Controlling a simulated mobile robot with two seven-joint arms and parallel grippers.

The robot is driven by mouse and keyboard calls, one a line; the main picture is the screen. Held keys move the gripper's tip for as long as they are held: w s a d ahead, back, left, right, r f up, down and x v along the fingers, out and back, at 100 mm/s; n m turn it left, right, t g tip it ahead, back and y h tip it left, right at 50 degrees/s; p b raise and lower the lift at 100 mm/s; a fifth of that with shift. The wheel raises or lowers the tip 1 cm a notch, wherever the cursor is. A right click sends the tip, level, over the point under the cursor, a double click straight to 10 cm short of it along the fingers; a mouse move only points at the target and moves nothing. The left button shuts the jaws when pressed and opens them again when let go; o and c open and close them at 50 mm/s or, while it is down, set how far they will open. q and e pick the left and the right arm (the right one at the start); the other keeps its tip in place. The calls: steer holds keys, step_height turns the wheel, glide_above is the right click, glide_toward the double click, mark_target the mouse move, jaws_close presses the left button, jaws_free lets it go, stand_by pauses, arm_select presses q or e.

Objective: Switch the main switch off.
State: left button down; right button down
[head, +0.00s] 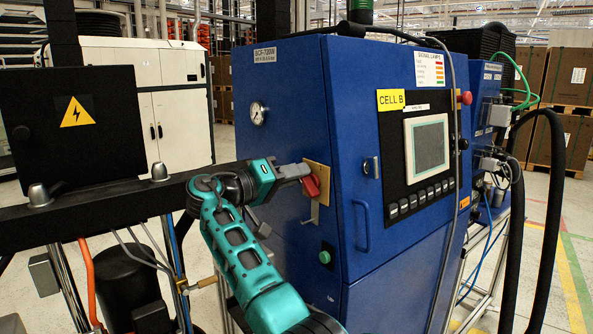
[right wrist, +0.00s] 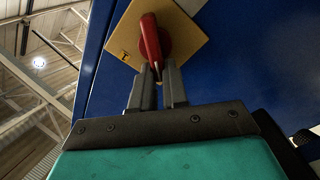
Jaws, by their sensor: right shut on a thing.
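The main switch is a red rotary handle (head: 312,187) on a yellow plate (head: 322,172), mounted on the left side of the blue cabinet (head: 290,120). My right gripper (head: 304,176) reaches it from the left in the head view. In the right wrist view the red handle (right wrist: 151,42) stands in front of the yellow plate (right wrist: 185,25), and the two grey fingers (right wrist: 158,78) are shut on the handle's lower end. The handle looks slightly tilted there. Only a small part of the plate's lettering shows. My left gripper is not in view.
A metal bracket (head: 311,214) hangs just below the plate, and a green button (head: 325,257) sits lower on the same side. A black rail (head: 100,205) and a black box with a warning sign (head: 77,111) stand at left. A panel with a screen (head: 427,146) is on the cabinet front.

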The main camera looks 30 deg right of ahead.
steer(key=shift+w+f+n, duration=0.1)
steer(key=shift+f+n, duration=0.15)
steer(key=shift+n, duration=1)
steer(key=shift+w+f+n, duration=0.15)
steer(key=shift+f+n, duration=0.15)
steer(key=shift+n, duration=1)
steer(key=shift+w+f+n, duration=0.1)
steer(key=shift+f+n, duration=0.15)
steer(key=shift+n, duration=1.3)
steer(key=c, duration=1.1)
jaws_free()
steer(key=shift+f, duration=0.1)
steer(key=shift+c, duration=0.2)
steer(key=s+a+b, duration=0.1)
steer(key=a, duration=1.2)
steer(key=shift+b, duration=0.4)
